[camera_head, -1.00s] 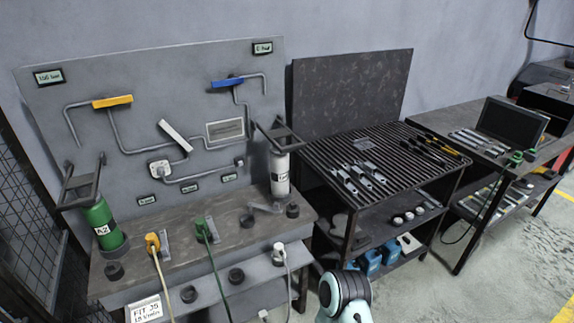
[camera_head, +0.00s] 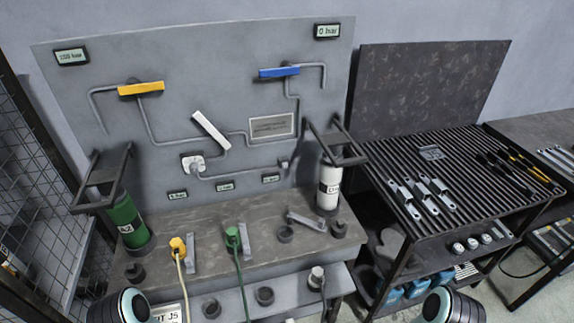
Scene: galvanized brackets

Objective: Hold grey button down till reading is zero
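A grey panel (camera_head: 80,110) stands behind a bench and carries pipes and handles. A small white block (camera_head: 190,161) with a grey round part (camera_head: 197,168) is at the panel's lower left; I cannot tell whether this part is the grey button. A display at top left (camera_head: 71,57) appears to read 100 bar, and one at top right (camera_head: 327,31) reads 0 bar. Small displays along the bottom (camera_head: 178,194), (camera_head: 225,186) and (camera_head: 271,178) are too small to read surely. Neither gripper shows; only rounded parts of my arms appear at the bottom edge.
A green cylinder (camera_head: 124,220) stands at the bench's left and a white cylinder (camera_head: 329,187) at its right. Yellow (camera_head: 178,246) and green (camera_head: 233,238) hose connectors are on the bench (camera_head: 205,215). A slatted table (camera_head: 455,170) with metal brackets stands right. Wire mesh (camera_head: 40,150) borders the left.

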